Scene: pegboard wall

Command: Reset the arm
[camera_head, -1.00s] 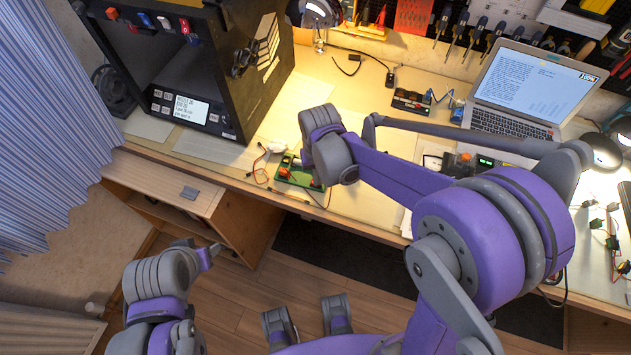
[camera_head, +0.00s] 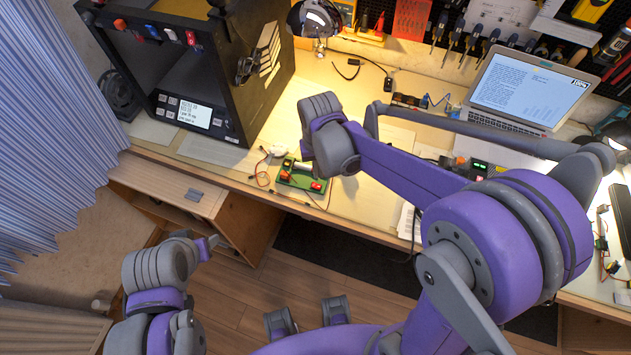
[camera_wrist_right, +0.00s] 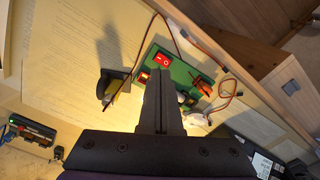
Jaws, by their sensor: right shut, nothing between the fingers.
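My right gripper (camera_wrist_right: 159,75) is shut and empty in the right wrist view, its fingers side by side. Its tips appear over or just in front of a small green circuit board (camera_wrist_right: 180,75) with a red switch; contact cannot be told. In the head view my right arm reaches across the desk from the right. Its wrist (camera_head: 328,135) is above the desk beside the green board (camera_head: 302,176), and hides the fingers. My left arm (camera_head: 160,275) is folded at the lower left, off the desk; its finger state cannot be made out.
A black box-shaped machine (camera_head: 222,90) stands at the desk's left. An open laptop (camera_head: 525,90) and a lamp (camera_head: 314,20) are at the back. A wooden drawer unit (camera_head: 185,205) is below the desk's left front. Thin wires lie around the board.

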